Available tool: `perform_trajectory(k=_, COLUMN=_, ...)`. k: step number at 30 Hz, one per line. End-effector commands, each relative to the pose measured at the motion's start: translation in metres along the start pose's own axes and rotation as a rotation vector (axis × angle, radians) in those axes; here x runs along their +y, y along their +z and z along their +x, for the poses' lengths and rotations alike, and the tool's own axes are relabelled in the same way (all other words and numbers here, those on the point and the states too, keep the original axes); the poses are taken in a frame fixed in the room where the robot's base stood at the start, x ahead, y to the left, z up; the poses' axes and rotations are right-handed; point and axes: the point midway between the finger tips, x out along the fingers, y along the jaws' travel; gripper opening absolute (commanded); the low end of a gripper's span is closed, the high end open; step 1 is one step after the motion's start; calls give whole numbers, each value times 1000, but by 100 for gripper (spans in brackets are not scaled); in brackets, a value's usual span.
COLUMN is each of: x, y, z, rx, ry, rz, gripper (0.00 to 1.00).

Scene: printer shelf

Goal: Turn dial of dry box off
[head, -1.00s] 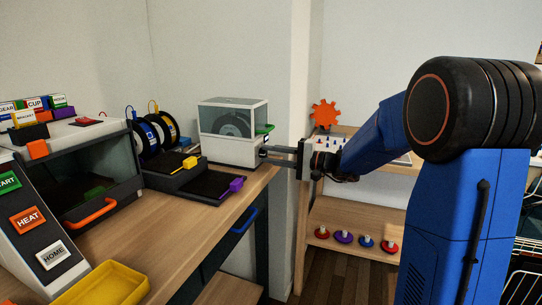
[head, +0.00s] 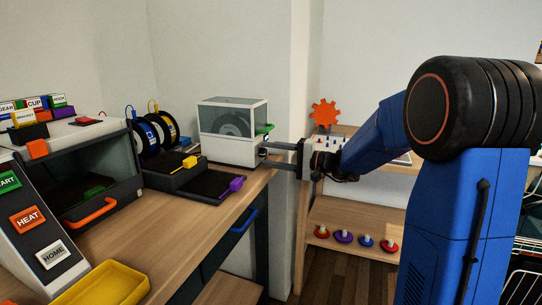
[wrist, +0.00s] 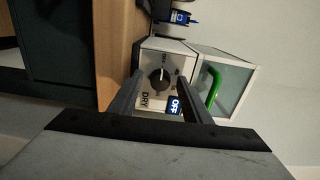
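The dry box (head: 228,151) is a white box with a clear upper part and a green handle, at the back end of the bench. My gripper (head: 267,155) is at the dry box's right side in the head view. It is open and empty. In the wrist view its fingers (wrist: 161,84) are on either side of the dial, with gaps visible. I cannot tell how far the tips are from the panel.
Two filament spools (head: 147,137) and dark trays with a yellow and a purple handle (head: 236,184) are left of and in front of the box. A printer with an orange handle (head: 91,213) is at left. A wall corner (head: 301,80) is close behind my gripper.

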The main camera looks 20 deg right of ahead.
Motion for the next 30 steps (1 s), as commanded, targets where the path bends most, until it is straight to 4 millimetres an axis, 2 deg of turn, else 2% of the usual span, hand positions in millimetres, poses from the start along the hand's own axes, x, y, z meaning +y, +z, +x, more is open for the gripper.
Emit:
perform_trajectory(k=5, x=0, y=0, z=-6, rx=1, ry=0, rz=0, gripper=44)
perform_trajectory(k=8, x=0, y=-1, z=-17, rx=2, ry=0, rz=-1, gripper=44)
perform_trajectory(k=30, x=0, y=-1, z=-140, rx=3, ry=0, rz=1, gripper=44)
